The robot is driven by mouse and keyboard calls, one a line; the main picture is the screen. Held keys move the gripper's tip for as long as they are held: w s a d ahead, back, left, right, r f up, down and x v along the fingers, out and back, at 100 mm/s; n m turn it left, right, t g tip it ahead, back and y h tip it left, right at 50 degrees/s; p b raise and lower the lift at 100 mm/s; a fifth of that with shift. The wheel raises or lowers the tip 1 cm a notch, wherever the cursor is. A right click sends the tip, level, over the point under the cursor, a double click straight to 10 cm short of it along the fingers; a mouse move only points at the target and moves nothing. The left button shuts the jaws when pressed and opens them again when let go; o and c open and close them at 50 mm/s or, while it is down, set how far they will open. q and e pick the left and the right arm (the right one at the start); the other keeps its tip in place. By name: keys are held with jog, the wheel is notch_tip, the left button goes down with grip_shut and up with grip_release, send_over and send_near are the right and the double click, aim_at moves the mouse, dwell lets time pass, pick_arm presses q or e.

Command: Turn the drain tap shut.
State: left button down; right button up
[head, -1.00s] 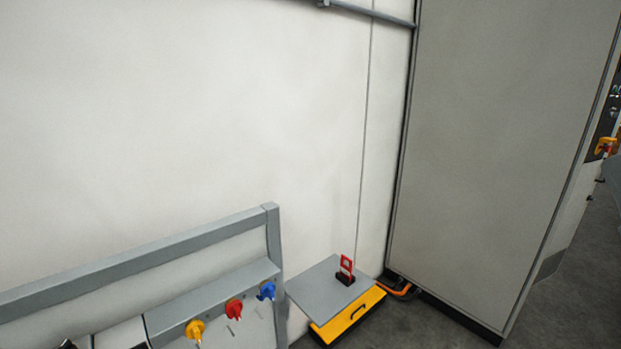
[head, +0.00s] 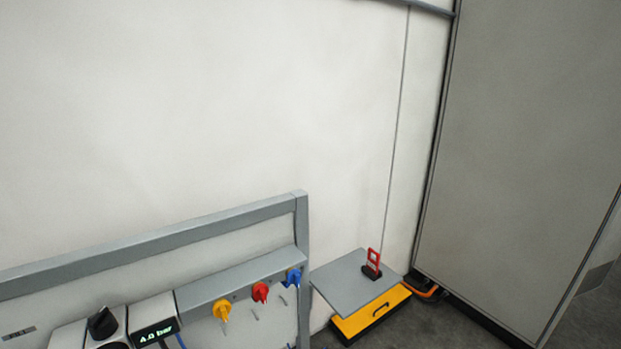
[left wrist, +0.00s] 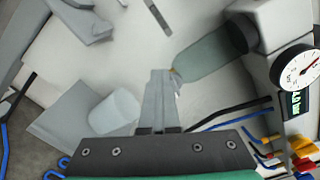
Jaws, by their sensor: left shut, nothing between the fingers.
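In the left wrist view my left gripper (left wrist: 163,74) is shut and empty, its fingertips at the lower end of a greenish translucent bowl (left wrist: 210,52). A small orange-yellow bit (left wrist: 174,70) shows at that end, right beside the fingertips. It may be the drain tap, but it is mostly hidden by the fingers, and I cannot tell its turn position or whether they touch it. Neither gripper shows in the head view.
In the head view, a black knob (head: 102,323), a "4.0 bar" display (head: 156,333) and yellow (head: 222,309), red (head: 261,292) and blue (head: 293,277) knobs line the panel.

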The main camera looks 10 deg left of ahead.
pick_arm(q)
jog(key=shift+d+r, duration=0.1)
dwell(0.4)
jog(key=v, duration=0.6)
jog(key=shift+s+r, duration=0.1)
jog(key=shift+r, duration=0.05)
